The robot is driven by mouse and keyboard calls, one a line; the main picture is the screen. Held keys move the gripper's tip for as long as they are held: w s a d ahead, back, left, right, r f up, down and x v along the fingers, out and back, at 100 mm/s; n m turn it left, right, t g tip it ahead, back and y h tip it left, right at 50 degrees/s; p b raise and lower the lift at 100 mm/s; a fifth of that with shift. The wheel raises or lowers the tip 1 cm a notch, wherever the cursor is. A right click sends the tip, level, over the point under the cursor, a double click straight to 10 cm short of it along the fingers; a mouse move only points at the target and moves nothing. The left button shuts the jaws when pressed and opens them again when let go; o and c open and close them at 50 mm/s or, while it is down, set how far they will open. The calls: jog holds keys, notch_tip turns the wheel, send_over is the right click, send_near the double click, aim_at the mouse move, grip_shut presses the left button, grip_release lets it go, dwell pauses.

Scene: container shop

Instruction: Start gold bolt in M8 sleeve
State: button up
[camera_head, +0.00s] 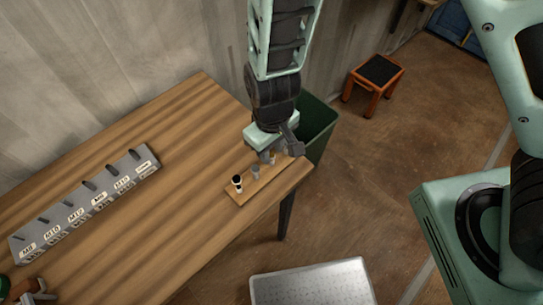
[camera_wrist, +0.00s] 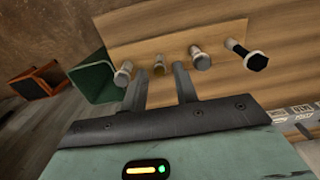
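The gold bolt (camera_wrist: 159,66) stands on a small wooden board (camera_wrist: 130,44), between a light grey bolt (camera_wrist: 123,73) and another grey bolt (camera_wrist: 201,57). My gripper (camera_wrist: 160,72) is open, with one finger on each side of the gold bolt in the wrist view. I cannot tell whether the fingers touch it. In the head view my gripper (camera_head: 276,154) is over the board (camera_head: 262,184) and hides the gold bolt. A long grey block (camera_head: 88,203) on the table carries a row of dark slanted parts above small labels.
A black-headed bolt (camera_head: 238,181) stands at the board's near end. The wooden table (camera_head: 170,170) is clear between board and block. A green bin (camera_head: 316,124) is beyond the table's right edge.

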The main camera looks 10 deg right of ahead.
aim_at(272, 155)
jog(key=shift+r, duration=0.1)
notch_tip(272, 155, up, 17)
jog(key=shift+b, duration=0.3)
dwell(0.4)
jog(key=shift+r, duration=0.1)
jog(key=s+d+f+n+b, duration=0.1)
jog(key=s+d+b, duration=0.4)
jog(key=s+d, duration=0.3)
jog(key=s, duration=0.3)
jog(key=shift+s+f+y, duration=0.15)
jog(key=shift+f+y, duration=0.15)
jog(key=shift+f, duration=0.1)
jog(key=shift+c, duration=0.4)
dwell(0.4)
